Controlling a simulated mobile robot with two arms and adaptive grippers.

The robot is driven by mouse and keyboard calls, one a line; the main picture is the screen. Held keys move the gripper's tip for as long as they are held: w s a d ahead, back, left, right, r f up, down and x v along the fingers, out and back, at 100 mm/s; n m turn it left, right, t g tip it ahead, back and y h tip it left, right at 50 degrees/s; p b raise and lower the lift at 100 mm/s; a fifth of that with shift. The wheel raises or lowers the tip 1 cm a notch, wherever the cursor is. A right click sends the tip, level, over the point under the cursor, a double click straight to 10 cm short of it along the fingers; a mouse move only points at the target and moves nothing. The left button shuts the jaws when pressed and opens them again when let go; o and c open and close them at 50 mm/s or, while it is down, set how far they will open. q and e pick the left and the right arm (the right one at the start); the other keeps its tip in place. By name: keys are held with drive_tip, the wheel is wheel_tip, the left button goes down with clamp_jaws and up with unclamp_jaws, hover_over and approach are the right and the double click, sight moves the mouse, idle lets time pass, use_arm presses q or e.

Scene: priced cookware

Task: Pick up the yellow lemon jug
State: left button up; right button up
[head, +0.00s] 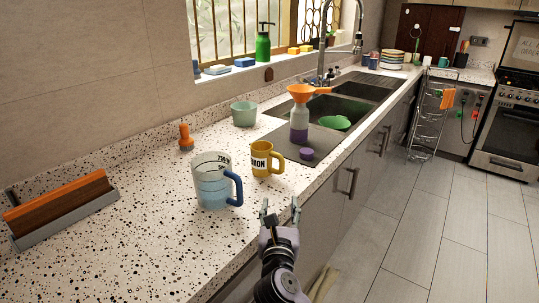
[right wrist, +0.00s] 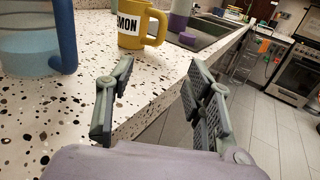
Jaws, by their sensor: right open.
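The yellow lemon jug (head: 263,159) stands upright on the speckled counter, with a white label reading "MON" and its handle to the right. It also shows at the top of the right wrist view (right wrist: 135,27). My right gripper (head: 280,207) is at the counter's front edge, nearer to me than the jug and apart from it. Its fingers (right wrist: 155,95) are spread with nothing between them. My left gripper is in neither view.
A clear measuring jug with a blue handle (head: 212,183) stands left of the yellow jug. Behind are an orange-brown object (head: 185,138) and a pale green bowl (head: 244,114). A bottle with an orange funnel (head: 299,122) stands by the sink. Floor (head: 430,220) is clear at right.

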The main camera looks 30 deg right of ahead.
sight(280, 167)
drive_tip(key=x, duration=0.7)
drive_tip(key=shift+w+r, duration=0.1)
drive_tip(key=shift+r, duration=0.15)
drive_tip(key=x, duration=0.4)
drive_tip(key=shift+w+d+f, duration=0.25)
drive_tip(key=shift+w, duration=0.05)
drive_tip(key=shift+x, duration=0.8)
drive_tip(key=x, duration=0.4)
drive_tip(key=shift+w, duration=0.25)
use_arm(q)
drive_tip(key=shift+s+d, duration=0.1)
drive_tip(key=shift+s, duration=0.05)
use_arm(e)
drive_tip(key=shift+d, duration=0.1)
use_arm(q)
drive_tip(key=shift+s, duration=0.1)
use_arm(e)
drive_tip(key=shift+c, duration=0.6)
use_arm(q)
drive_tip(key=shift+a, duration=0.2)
use_arm(e)
clamp_jaws()
